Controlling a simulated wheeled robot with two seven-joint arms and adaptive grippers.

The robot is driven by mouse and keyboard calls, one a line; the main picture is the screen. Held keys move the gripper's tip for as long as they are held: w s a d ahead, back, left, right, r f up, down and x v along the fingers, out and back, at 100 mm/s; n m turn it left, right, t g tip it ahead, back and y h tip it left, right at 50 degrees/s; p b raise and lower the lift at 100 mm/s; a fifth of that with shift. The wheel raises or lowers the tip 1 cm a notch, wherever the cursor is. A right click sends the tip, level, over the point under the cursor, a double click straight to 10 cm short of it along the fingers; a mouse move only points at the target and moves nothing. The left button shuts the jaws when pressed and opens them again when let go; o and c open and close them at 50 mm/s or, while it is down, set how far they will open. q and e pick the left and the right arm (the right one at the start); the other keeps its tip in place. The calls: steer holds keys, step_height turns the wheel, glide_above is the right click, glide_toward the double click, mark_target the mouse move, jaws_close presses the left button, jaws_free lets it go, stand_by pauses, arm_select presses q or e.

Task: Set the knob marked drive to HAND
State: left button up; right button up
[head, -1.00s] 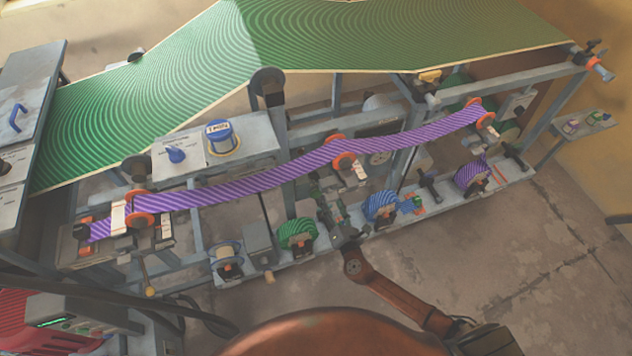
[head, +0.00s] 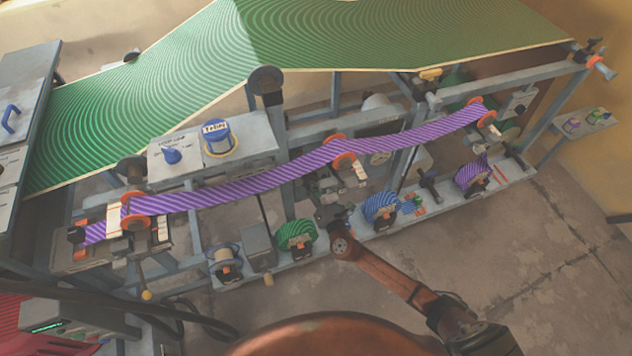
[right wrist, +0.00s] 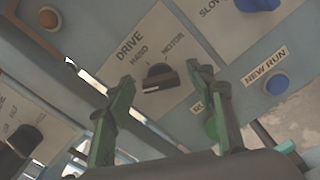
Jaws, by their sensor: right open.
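The black drive knob (right wrist: 158,76) is on a pale plate (right wrist: 136,62) lettered DRIVE, with HAND on the left and MOTOR on the right. A pale mark shows on the knob's lower edge; I cannot tell for sure which word it points to. My right gripper (right wrist: 161,74) is open, with its green fingers either side of the knob in the picture. Contact cannot be told. In the head view my right gripper (head: 328,198) is at the machine's front, below the purple web (head: 260,184), and I cannot make out the drive knob there. My left gripper is not in view.
In the right wrist view a blue NEW RUN button (right wrist: 276,84) and a blue knob (right wrist: 256,4) lie to the right, and another black knob (right wrist: 22,140) lies lower left. A green roll (head: 296,236) and a blue roll (head: 381,208) flank my right gripper.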

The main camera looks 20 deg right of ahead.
steer(key=c, duration=1.2)
steer(key=shift+o, duration=0.2)
steer(key=shift+f, duration=0.1)
